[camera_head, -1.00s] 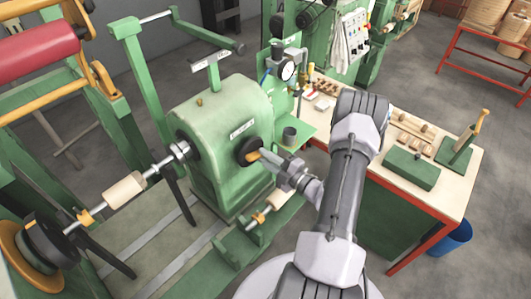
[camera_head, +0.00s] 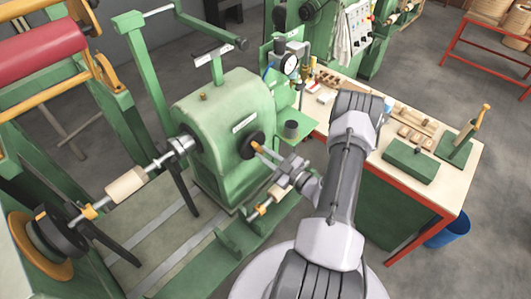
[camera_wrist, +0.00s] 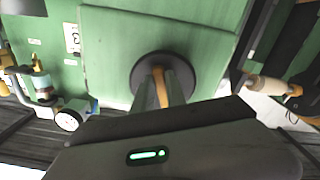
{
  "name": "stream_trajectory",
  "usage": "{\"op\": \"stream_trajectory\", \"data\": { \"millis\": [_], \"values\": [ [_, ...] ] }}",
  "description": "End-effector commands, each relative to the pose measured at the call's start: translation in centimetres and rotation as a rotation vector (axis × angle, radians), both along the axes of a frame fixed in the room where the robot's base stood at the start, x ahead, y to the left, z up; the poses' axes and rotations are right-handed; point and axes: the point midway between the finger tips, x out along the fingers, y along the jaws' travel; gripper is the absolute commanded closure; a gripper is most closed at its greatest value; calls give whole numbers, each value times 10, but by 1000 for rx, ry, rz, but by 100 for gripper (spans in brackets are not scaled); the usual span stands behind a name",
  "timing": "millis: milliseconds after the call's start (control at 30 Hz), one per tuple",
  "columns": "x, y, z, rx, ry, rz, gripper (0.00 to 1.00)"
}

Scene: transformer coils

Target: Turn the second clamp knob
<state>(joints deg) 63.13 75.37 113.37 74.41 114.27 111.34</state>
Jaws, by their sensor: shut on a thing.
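A green machine housing (camera_head: 205,150) stands in the middle of the head view. A dark round disc (camera_head: 247,145) with an orange handle (camera_head: 257,148) sits on its right-hand face. In the wrist view the disc (camera_wrist: 150,72) is straight ahead, and the orange handle (camera_wrist: 160,88) lies between my two fingers. My gripper (camera_head: 268,154) is shut on this handle, and the fingers partly hide it. An orange clamp piece (camera_head: 88,211) sits on the shaft at the left, well away from my gripper. I cannot tell which part is the second clamp knob.
A workbench (camera_head: 450,195) with a green box (camera_head: 409,161) and wooden parts is at the right of my arm. A dial gauge (camera_head: 289,65) stands behind the housing. A smaller orange-ended spindle (camera_head: 275,196) lies below my gripper. A blue bin (camera_head: 450,232) stands right of the bench.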

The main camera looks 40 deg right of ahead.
Motion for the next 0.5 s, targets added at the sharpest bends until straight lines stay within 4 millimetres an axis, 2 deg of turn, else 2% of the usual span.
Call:
{"op": "stream_trajectory", "data": {
  "millis": [500],
  "values": [
    [0, 2, -1, 67, 7, 1, 100]
  ]
}}
